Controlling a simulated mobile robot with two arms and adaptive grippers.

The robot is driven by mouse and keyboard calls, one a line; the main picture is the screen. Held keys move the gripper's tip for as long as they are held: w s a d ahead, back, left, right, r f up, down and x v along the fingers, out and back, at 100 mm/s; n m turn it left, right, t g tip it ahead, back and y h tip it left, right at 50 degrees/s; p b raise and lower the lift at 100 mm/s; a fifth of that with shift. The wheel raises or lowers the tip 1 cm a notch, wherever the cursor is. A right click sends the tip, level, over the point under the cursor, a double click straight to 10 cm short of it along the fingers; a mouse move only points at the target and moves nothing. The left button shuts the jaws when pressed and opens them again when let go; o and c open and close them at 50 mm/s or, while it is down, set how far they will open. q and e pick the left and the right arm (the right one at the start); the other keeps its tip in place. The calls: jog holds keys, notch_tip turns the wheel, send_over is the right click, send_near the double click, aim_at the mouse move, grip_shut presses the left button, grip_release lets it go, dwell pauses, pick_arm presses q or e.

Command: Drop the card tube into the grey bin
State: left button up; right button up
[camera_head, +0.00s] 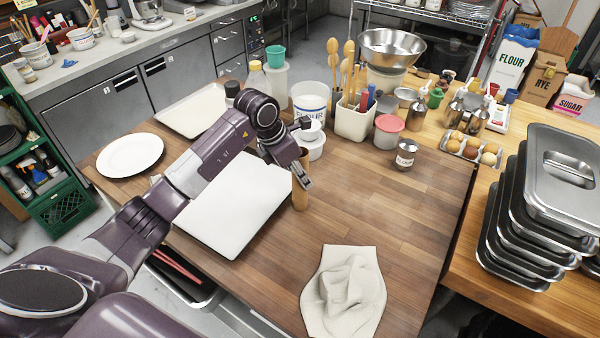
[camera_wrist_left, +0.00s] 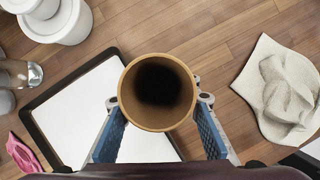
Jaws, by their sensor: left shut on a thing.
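The card tube (camera_head: 299,196) is a plain brown cylinder, upright, over the right edge of the white-lined tray on the wooden table. My left gripper (camera_head: 304,182) is shut on it, with the fingers on either side. In the left wrist view I look down into the tube's open, dark end (camera_wrist_left: 157,93), between the two blue-padded fingers. I cannot tell whether its lower end touches the table. I cannot make out a grey bin in either view. My right gripper is not in view.
The dark-rimmed tray (camera_head: 268,215) lies beside the tube. A crumpled cloth (camera_head: 343,290) lies at the front. A utensil crock (camera_head: 354,122), tubs and a jar (camera_head: 405,154) stand behind. Stacked metal pans (camera_head: 530,215) stand at the right. The table's right middle is clear.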

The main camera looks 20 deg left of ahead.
pick_arm(q)
jog(key=o, duration=0.7)
jog(key=shift+f, duration=0.15)
jog(key=o, duration=0.4)
